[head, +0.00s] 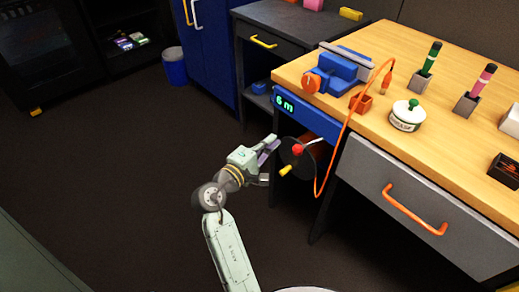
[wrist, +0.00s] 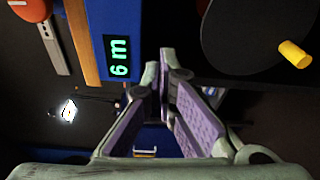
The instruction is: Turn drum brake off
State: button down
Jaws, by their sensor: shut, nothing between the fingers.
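The cable drum (head: 290,163) is a dark disc under the left end of the workbench, with a yellow crank handle (head: 286,170). A red knob (head: 297,150) sits near its face, and a pale lever (head: 314,141) sticks out beside it. Which of these is the brake I cannot tell. In the wrist view the drum (wrist: 245,35) fills the upper right, with the yellow handle (wrist: 294,54) at its edge. My gripper (head: 268,150) is just left of the drum; it also shows in the wrist view (wrist: 160,70), shut and empty.
A green "6 m" display (head: 285,104) is on the blue bench edge above my gripper. An orange cable (head: 345,130) loops from the benchtop down beside the drum. A grey drawer (head: 400,205) with an orange handle is to the right. Floor to the left is clear.

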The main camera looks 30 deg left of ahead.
aim_at(309, 145)
jog(key=d, duration=0.2)
jog(key=d+p, duration=0.1)
jog(key=shift+w+d+r, duration=0.15)
jog(key=shift+d, duration=0.25)
jog(key=shift+d, duration=0.1)
jog(key=shift+s+d+n+y+p, duration=0.15)
jog(key=shift+s+n+y+p, duration=0.25)
jog(key=shift+y+p, duration=0.25)
